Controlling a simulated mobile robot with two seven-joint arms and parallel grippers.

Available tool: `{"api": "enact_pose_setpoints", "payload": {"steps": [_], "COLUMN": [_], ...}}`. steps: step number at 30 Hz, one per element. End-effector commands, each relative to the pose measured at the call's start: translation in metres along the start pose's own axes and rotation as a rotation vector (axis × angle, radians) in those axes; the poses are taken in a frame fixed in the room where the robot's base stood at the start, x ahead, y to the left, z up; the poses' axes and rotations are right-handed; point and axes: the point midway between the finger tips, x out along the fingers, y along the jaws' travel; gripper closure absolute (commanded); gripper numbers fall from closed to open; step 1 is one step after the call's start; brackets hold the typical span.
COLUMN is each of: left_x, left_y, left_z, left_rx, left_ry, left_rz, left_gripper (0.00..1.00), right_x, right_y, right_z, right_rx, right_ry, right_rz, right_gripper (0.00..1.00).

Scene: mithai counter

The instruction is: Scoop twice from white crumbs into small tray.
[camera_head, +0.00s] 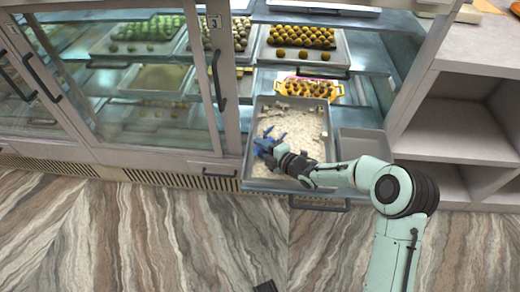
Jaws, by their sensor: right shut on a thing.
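A large grey tray (325,172) of white crumbs (307,116) sits on a pulled-out shelf at the open front of the counter. My right gripper (264,140), with blue parts at its end, is over the left middle of this tray, low at the crumbs. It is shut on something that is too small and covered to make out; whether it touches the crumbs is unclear. A smaller, empty-looking grey tray (362,143) stands right of the crumb tray, its near side partly hidden by my right arm. My left gripper is out of view.
A yellow-orange tray of dark sweets (308,88) stands just behind the crumb tray. Trays of round sweets (302,37) fill the shelves above. A sliding glass door (150,100) is to the left. Open shelving (455,130) is to the right.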

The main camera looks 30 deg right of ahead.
Motion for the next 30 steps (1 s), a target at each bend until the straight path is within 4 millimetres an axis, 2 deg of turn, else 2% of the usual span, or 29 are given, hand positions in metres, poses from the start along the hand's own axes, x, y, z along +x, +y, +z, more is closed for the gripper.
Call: {"api": "enact_pose_setpoints", "payload": {"steps": [1,11,16,21,30], "left_x": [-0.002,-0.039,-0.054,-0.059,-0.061], "left_y": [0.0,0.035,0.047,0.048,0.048], "left_z": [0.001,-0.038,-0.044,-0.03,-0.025], "left_rx": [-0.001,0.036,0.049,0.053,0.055], "left_ry": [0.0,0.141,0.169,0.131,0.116], "left_rz": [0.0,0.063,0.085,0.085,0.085], "left_gripper": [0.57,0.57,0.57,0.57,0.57], "right_x": [-0.001,-0.016,-0.022,-0.026,-0.028], "right_y": [0.007,0.056,0.077,0.09,0.095], "right_z": [-0.003,-0.023,-0.036,-0.043,-0.046], "right_rx": [-0.008,-0.033,-0.033,-0.032,-0.03], "right_ry": [0.001,-0.005,-0.003,-0.005,-0.005], "right_rz": [0.004,0.009,0.009,0.008,0.006], "right_gripper": [0.95,0.95,0.95,0.95,0.95]}}
